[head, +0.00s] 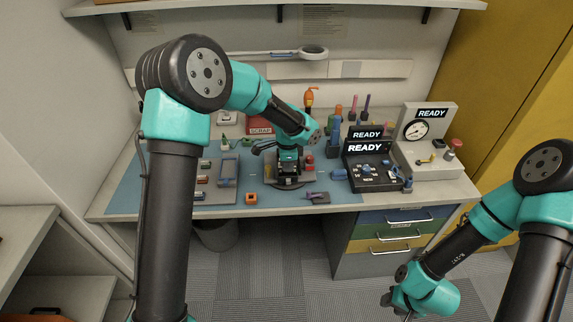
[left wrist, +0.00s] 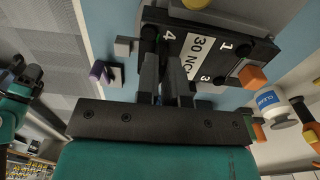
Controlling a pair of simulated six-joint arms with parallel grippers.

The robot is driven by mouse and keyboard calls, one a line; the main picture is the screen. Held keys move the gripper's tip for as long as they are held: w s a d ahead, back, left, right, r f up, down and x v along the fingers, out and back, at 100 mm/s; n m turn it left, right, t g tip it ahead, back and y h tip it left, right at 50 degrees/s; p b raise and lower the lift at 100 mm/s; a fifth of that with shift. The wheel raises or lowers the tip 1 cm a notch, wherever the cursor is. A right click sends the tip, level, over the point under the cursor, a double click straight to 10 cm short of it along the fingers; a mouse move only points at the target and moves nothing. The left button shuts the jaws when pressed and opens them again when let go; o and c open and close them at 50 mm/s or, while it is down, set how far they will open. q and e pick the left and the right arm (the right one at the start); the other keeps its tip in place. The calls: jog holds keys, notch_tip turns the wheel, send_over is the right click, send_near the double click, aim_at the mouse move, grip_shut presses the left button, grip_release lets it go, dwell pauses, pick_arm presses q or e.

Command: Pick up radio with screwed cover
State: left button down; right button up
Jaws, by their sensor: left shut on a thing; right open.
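A dark fixture (left wrist: 215,22) with corner numbers and a white "30 NC" label fills the upper middle of the left wrist view. In the head view it is the dark fixture (head: 289,182) on the blue mat. My left gripper (left wrist: 168,88) points at the fixture, its two fingers close together on the radio, which they mostly hide. In the head view my left gripper (head: 288,150) is right over the fixture. I cannot tell whether the radio is clear of the fixture. My right gripper (head: 389,302) is open and empty, low in front of the drawers.
A READY-marked console (head: 372,176) and a gauge stand (head: 428,150) stand right of the fixture. A parts tray (head: 213,193) lies left. A purple-tipped item (head: 317,197) lies in front. A white bottle (left wrist: 270,104) is close by in the left wrist view.

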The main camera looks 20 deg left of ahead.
dwell(0.5)
pick_arm(q)
jog(key=shift+r, duration=1.55)
jog(key=shift+s+r, duration=0.15)
jog(key=shift+r, duration=0.15)
jog(key=s+d+r, duration=0.1)
jog(key=s+d, duration=0.3)
jog(key=s, duration=1.1)
jog(key=shift+d+r, duration=0.15)
jog(key=shift+d, duration=0.05)
